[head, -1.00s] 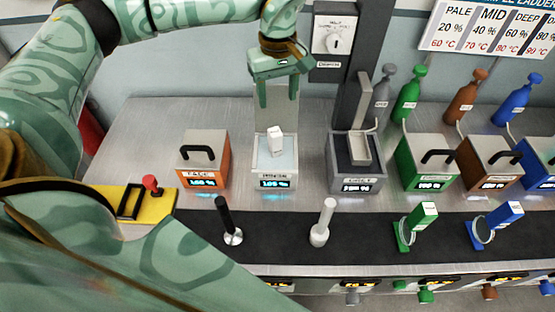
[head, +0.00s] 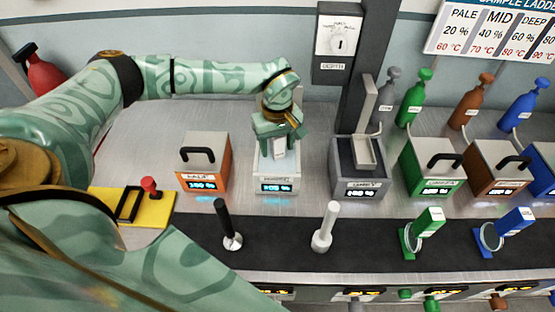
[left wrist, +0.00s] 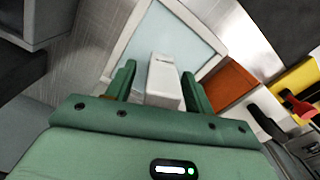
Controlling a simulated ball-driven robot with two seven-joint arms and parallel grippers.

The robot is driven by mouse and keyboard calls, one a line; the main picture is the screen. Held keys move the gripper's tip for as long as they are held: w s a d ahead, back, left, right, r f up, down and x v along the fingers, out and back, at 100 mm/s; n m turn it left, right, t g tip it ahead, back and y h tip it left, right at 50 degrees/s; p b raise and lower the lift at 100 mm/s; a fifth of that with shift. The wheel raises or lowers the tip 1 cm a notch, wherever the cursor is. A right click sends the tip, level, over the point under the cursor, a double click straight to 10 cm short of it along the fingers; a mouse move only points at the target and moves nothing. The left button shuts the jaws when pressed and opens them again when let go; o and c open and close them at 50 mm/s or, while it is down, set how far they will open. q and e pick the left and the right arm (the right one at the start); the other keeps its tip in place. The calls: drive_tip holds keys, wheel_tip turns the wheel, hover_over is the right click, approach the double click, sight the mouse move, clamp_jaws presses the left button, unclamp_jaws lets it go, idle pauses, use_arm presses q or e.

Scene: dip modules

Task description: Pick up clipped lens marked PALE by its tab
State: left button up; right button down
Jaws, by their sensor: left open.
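A white upright tab (head: 279,150), which I take to be the PALE lens's tab, stands in the white-rimmed bath (head: 260,172) at the middle of the bench. Its lettering is too small to read and the lens below is hidden. My left gripper (head: 278,149) points down over the bath, open, with a finger on each side of the tab. In the left wrist view the white tab (left wrist: 163,82) lies between the two green fingers (left wrist: 160,86), with a gap still showing beside it. My right gripper is not in view.
An orange lidded bath (head: 205,165) stands left of the white bath and a grey bath (head: 357,180) with a tall dark column stands right. Green and brown baths are farther right. On the dark front strip are a black-handled tool (head: 226,225), a white one, and green and blue clipped lenses.

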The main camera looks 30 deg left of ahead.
use_arm(q)
drive_tip(key=shift+f, duration=0.25)
clamp_jaws()
